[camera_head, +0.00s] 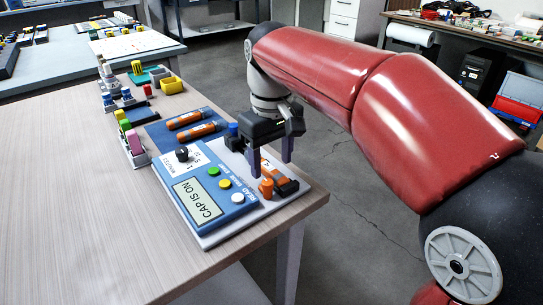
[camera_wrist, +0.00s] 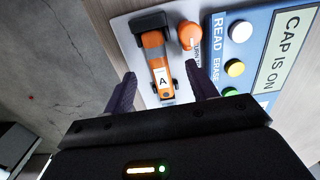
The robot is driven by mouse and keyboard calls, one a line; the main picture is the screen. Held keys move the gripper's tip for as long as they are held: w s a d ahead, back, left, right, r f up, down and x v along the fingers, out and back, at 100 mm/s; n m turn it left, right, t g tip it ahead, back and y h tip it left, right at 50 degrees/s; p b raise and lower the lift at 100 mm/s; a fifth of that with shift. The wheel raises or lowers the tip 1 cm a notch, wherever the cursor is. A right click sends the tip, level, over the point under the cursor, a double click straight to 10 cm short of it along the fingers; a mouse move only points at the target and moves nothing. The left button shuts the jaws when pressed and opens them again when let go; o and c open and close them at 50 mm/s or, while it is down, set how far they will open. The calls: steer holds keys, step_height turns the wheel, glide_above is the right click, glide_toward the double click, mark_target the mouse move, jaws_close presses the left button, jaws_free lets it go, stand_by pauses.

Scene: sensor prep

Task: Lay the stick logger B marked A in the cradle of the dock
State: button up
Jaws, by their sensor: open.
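The dock (camera_head: 215,228) is a pale board with a blue panel on the near end of the table. An orange stick logger marked A (camera_wrist: 153,57) lies on the dock's pale part, between black holder pieces that look like the cradle (camera_wrist: 150,22). Whether it is fully seated I cannot tell. In the head view the logger (camera_head: 270,168) is partly behind my fingers. My gripper (camera_head: 271,167) is open over it, one finger on each side. In the wrist view my gripper (camera_wrist: 160,69) shows the logger between its fingertips, with gaps both sides.
An orange knob (camera_wrist: 190,36) stands close beside the logger. The panel has coloured buttons and a "CAP IS ON" display (camera_head: 198,201). Two more orange sticks (camera_head: 201,131) lie on a blue mat (camera_head: 163,136) behind. Coloured blocks (camera_head: 132,138) stand left. The table's left side is clear.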

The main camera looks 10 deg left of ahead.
steer(key=shift+r+p, duration=0.35)
steer(key=shift+r, duration=2.6)
steer(key=shift+d, duration=0.4)
steer(key=s+d+f+m+t, duration=0.1)
steer(key=s+d+m, duration=0.1)
steer(key=d, duration=0.5)
steer(key=s+d+f+m+t, duration=0.1)
steer(key=s+d+m+t, duration=0.15)
steer(key=d, duration=0.35)
steer(key=s+d+f+m+t, duration=0.2)
steer(key=s+d+f+m, duration=0.3)
steer(key=s+d+f, duration=0.5)
steer(key=shift+d+f, duration=0.65)
steer(key=shift+d, duration=0.25)
steer(key=shift+m, duration=0.25)
